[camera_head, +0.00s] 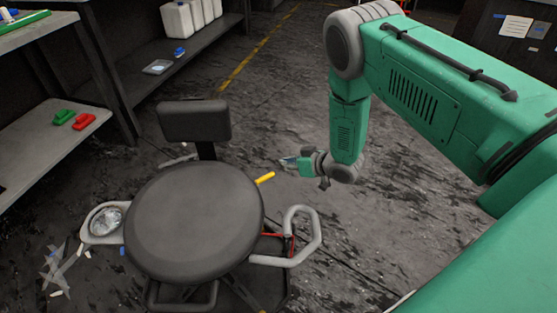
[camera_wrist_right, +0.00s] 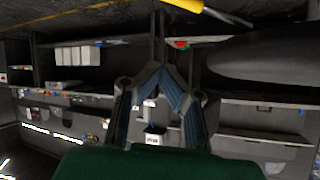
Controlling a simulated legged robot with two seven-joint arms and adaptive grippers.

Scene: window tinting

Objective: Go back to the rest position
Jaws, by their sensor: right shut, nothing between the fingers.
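My right arm comes in from the right in the head view, and its gripper (camera_head: 290,161) hangs in the air just right of the stool. The gripper is small there. In the right wrist view the two fingers (camera_wrist_right: 154,70) lean together and meet at the tips, with nothing between them. My left gripper is in neither view.
A dark stool (camera_head: 195,225) with a backrest stands below and left of the gripper. A yellow handle (camera_head: 265,178) is close to the gripper. Shelves (camera_head: 40,150) line the left side, holding green (camera_head: 63,117) and red (camera_head: 84,123) tools. Open floor (camera_head: 270,110) lies behind.

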